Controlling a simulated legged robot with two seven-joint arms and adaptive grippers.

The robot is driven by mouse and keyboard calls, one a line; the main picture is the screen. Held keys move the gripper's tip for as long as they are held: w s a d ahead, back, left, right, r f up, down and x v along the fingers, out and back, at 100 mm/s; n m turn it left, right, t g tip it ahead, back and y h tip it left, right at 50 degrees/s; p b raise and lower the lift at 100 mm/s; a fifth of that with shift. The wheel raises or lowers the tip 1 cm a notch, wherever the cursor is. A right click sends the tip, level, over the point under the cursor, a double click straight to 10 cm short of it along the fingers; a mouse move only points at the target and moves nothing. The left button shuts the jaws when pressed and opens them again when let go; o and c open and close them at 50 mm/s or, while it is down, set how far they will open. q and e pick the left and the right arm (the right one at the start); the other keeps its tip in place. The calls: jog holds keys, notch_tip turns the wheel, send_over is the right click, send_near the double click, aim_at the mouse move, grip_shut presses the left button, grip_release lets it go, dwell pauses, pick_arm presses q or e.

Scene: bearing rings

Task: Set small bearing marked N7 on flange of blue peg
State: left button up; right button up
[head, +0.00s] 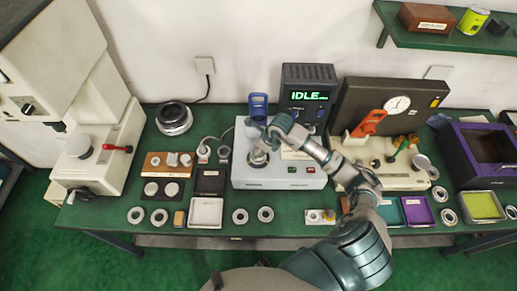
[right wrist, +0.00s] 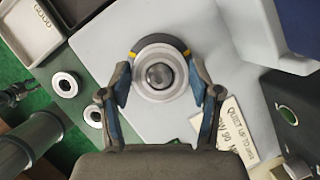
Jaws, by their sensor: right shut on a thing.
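My right gripper (head: 260,152) reaches over the grey-white tester with the blue lever (head: 258,108). In the right wrist view my right gripper (right wrist: 161,84) is shut on a pale metal bearing ring (right wrist: 143,82), a finger on either side. A round steel peg end (right wrist: 159,75) shows inside the ring's hole. A dark flange with yellow marks (right wrist: 160,39) shows behind the ring's far edge. I cannot tell whether the ring rests on the flange or hangs just above it. No N7 mark is legible. My left gripper is not in view.
A label plate (right wrist: 225,135) lies on the tester beside the peg. A display reading IDLE (head: 308,96) stands behind. Several loose rings (head: 265,214) and a white tray (head: 206,226) line the front edge.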

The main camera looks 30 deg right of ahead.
jog(key=o, duration=1.4)
jog(key=v, duration=1.2)
jog(key=shift+d, duration=0.1)
jog(key=shift+f, duration=0.1)
